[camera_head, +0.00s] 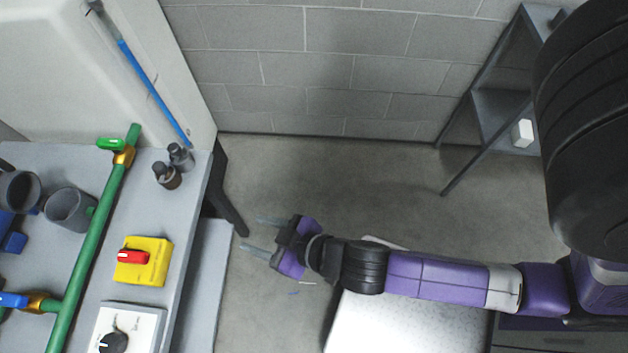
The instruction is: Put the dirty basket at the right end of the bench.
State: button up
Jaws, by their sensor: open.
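My gripper (253,234) is open and empty, its two thin fingers pointing left. It hangs over the bare floor, just right of the bench, apart from everything. The grey bench (199,196) fills the left of the view. Its near-side part is cut off by the picture's edge. I cannot make out a dirty basket in this view.
On the bench are a green pipe (94,232), a yellow box with a red handle (157,263), a white box with a black knob (146,325), two dark fittings (167,176) and grey cups (70,209). A grey shelf rack (496,108) stands against the block wall.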

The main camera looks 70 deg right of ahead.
jog(key=s+d+r+t, duration=0.2)
jog(key=s+d+r, duration=0.1)
jog(key=s+r, duration=1.1)
jog(key=shift+s+d+r+n+t, duration=0.15)
jog(key=shift+s+r+n+t, duration=0.15)
jog(key=shift+s+r+t, duration=0.1)
